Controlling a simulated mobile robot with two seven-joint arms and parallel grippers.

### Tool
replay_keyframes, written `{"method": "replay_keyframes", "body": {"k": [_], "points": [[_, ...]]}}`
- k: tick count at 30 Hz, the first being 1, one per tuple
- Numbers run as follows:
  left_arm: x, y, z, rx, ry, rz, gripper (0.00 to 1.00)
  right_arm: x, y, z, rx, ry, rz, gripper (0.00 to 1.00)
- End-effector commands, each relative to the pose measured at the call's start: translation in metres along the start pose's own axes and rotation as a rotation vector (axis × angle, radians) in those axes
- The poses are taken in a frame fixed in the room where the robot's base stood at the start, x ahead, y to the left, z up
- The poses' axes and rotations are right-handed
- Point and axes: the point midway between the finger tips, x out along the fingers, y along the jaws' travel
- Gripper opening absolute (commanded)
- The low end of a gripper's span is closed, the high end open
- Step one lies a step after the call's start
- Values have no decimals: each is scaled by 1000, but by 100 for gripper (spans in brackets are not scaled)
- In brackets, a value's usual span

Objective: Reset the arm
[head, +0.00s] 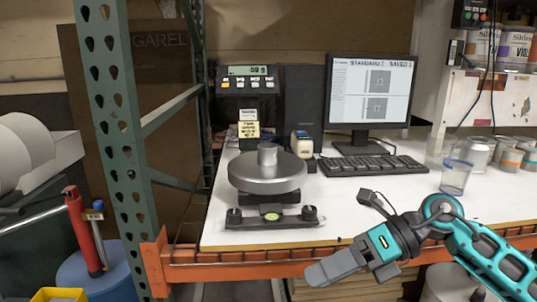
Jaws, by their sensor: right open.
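My right arm reaches in from the lower right, with teal links and a dark wrist. Its right gripper (322,271) points left and hangs in front of the table's front edge, below the tabletop's level in the picture. It is open, and I see nothing held in it. The gap between its fingers is hard to make out from this angle. My left arm and left gripper are not in view.
On the white table (335,213) stand a scale (267,175) with a small metal cylinder (267,153), a keyboard (372,166), a monitor (369,93), a clear cup (456,177) and several cans. A green rack post (113,130) and orange beam (230,267) border it.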

Motion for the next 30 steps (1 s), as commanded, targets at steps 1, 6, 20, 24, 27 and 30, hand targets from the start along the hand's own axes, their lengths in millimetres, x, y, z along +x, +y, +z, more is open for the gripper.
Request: {"method": "replay_keyframes", "body": {"k": [1, 6, 20, 24, 27, 30], "points": [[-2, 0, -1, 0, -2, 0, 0, 18, 11, 1, 72, -90, 119, 89], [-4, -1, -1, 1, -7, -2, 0, 37, 29, 17, 378, -434, 439, 89], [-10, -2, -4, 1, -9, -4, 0, 22, -110, -93, 1691, -1349, 792, 89], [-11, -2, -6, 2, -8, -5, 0, 37, -142, -181, 2099, -1537, 743, 89], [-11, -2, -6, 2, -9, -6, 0, 48, -148, -229, 2302, -1615, 696, 89], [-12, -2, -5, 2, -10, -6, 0, 56, -149, -259, 2427, -1656, 661, 89]]}}
